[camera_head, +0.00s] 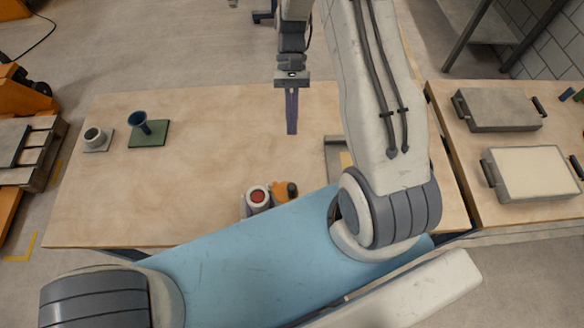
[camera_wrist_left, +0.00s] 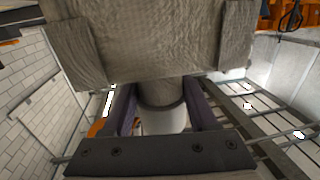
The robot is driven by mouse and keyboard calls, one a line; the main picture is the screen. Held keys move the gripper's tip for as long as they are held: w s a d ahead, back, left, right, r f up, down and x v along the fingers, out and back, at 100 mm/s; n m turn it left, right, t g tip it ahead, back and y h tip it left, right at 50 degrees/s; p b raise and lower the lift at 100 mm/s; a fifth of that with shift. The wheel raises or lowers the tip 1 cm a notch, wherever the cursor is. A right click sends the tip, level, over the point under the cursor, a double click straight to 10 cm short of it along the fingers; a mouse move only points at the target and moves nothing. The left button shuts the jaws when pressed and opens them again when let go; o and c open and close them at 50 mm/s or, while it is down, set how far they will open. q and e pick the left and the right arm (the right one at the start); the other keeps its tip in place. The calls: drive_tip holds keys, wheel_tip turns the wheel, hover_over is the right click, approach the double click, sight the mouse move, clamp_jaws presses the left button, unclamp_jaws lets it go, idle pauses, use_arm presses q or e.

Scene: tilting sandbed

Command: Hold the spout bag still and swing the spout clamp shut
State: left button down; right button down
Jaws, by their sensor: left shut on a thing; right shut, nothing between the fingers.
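In the left wrist view, the spout bag (camera_wrist_left: 135,38) is a grey woven fabric body filling the top. Its narrow grey spout (camera_wrist_left: 160,92) hangs down between the two dark purple fingers of my left gripper (camera_wrist_left: 160,112), which is shut on it. A dark band circles the spout's lower end, above a pale round shape. I cannot make out the spout clamp for certain. My right gripper (camera_head: 291,112) is shut and empty over the wooden table in the head view. The bag and my left gripper do not show in the head view.
The wooden table (camera_head: 200,180) holds a grey cup (camera_head: 94,138), a blue funnel (camera_head: 139,120) on a green plate, a red-topped container (camera_head: 258,197) and an orange item (camera_head: 284,190). Shallow trays (camera_head: 497,108) sit on the right table. The first table's middle is clear.

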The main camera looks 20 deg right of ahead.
drive_tip(key=s+a+f, duration=0.3)
drive_tip(key=s+f, duration=0.2)
drive_tip(key=s, duration=0.4)
drive_tip(key=shift+a+f, duration=0.35)
drive_tip(key=shift+a, duration=0.05)
